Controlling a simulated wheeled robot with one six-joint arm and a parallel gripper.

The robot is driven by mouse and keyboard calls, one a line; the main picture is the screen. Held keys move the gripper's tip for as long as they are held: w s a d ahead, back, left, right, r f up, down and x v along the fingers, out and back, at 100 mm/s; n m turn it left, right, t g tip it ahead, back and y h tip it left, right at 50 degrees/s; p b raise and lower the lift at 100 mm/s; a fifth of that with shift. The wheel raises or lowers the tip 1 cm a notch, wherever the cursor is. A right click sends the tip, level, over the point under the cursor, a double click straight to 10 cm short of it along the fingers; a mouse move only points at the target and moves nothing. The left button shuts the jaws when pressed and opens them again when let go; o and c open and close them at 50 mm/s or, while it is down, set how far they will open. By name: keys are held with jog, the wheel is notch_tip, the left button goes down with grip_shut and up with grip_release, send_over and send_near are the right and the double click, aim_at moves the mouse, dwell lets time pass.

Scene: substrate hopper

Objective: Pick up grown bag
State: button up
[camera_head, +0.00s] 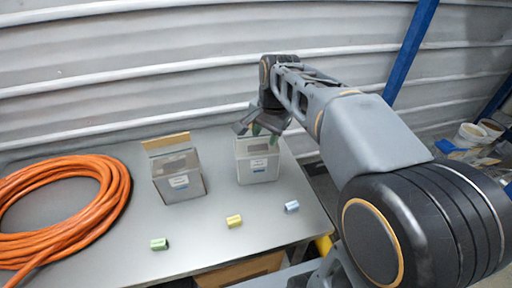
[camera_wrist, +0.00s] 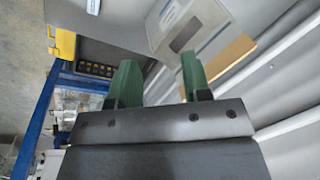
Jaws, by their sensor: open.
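Three small rolled pieces lie on the grey table: a green one (camera_head: 159,244), a yellow one (camera_head: 234,221) and a blue one (camera_head: 292,206). None is plainly marked as the grown bag. A grey box (camera_head: 179,185) with a label and a raised cardboard flap stands at the left. A second labelled grey box (camera_head: 258,170) stands to its right. My gripper (camera_head: 264,133) is over the top of this right box, with green fingertips apart and nothing seen between them. In the wrist view my gripper (camera_wrist: 160,62) points towards a box (camera_wrist: 195,28) and the table edge.
A coil of orange hose (camera_head: 115,205) covers the left of the table (camera_head: 200,262). A corrugated wall (camera_head: 120,70) stands close behind. A blue post (camera_head: 408,55) and white buckets (camera_head: 470,134) are at the right. The table front between the pieces is clear.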

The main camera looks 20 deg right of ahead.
jog(key=w+d+r+m+g+p, duration=0.1)
jog(key=w+d+r+m+p, duration=0.15)
jog(key=w+r+m, duration=0.55)
jog(key=m+y+p, duration=0.1)
send_over(256, 139)
jog(key=shift+g, duration=0.3)
jog(key=f, duration=0.8)
jog(key=shift+w+d+f, duration=0.25)
jog(key=shift+d+f, duration=0.1)
jog(key=shift+f, duration=0.05)
jog(key=shift+a+f+p, duration=0.15)
jog(key=shift+f+p, duration=0.2)
jog(key=shift+f, duration=1.05)
jog(key=shift+a+f+p, duration=0.1)
jog(key=shift+f+p, duration=0.25)
jog(key=shift+f, duration=1)
jog(key=shift+f, duration=0.25)
grip_shut()
jog(key=shift+w+r, duration=0.1)
jog(key=shift+w, duration=0.05)
